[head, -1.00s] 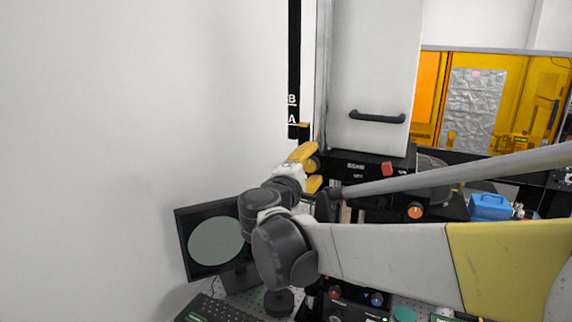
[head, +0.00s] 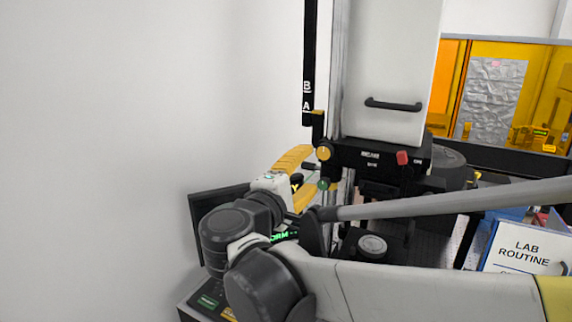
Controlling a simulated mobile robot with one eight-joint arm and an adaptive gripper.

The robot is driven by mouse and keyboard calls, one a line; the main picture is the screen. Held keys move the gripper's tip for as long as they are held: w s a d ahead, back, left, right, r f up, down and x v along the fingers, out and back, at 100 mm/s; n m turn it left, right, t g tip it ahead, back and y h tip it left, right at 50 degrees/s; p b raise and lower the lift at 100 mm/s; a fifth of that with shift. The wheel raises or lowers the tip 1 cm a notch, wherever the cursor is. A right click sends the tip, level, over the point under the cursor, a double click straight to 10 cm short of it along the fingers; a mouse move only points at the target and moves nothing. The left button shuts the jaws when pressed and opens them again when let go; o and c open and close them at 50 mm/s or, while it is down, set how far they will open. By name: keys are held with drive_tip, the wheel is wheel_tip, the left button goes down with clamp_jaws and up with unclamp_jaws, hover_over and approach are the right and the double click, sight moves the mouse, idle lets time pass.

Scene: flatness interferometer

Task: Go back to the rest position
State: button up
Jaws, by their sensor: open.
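My gripper (head: 311,171) has two yellow fingers spread apart, with nothing seen held between them. It is left of the interferometer's black front panel (head: 375,157). An orange-yellow knob (head: 323,153) is just to the right of the upper fingertip, and a small green knob (head: 323,185) is near the lower one. Whether either finger touches a knob cannot be told. My arm crosses the lower part of the view and hides much of the bench.
A white cabinet (head: 395,70) with a black handle (head: 393,104) stands above the panel. A dark monitor (head: 205,200) is partly hidden behind my arm. A "LAB ROUTINE" sign (head: 527,255) is at right. A black vertical scale (head: 309,60) marked A and B stands beside the bare left wall.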

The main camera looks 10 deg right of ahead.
drive_tip(key=s+d+f+m+g+y+b, duration=0.15)
drive_tip(key=s+d+f+b, duration=0.25)
drive_tip(key=f, duration=0.4)
drive_tip(key=s+d+f+m+g+y+b, duration=0.1)
drive_tip(key=s+d+f+m+g+b, duration=0.2)
drive_tip(key=f, duration=0.5)
drive_tip(key=s+d+f+m+g+y+b, duration=0.2)
drive_tip(key=s+d+f+b, duration=0.2)
drive_tip(key=f, duration=0.5)
drive_tip(key=s+a+f+m+y+b, duration=0.2)
drive_tip(key=s+f+m+y+b, duration=0.1)
drive_tip(key=f, duration=0.4)
drive_tip(key=s+a+f+m+g+y+b, duration=0.1)
drive_tip(key=s+a+f+m+y+b, duration=0.1)
drive_tip(key=s+f, duration=0.4)
drive_tip(key=f+m+y+b, duration=0.1)
drive_tip(key=f+b, duration=0.1)
drive_tip(key=shift+a+b, duration=0.15)
drive_tip(key=shift+b, duration=0.2)
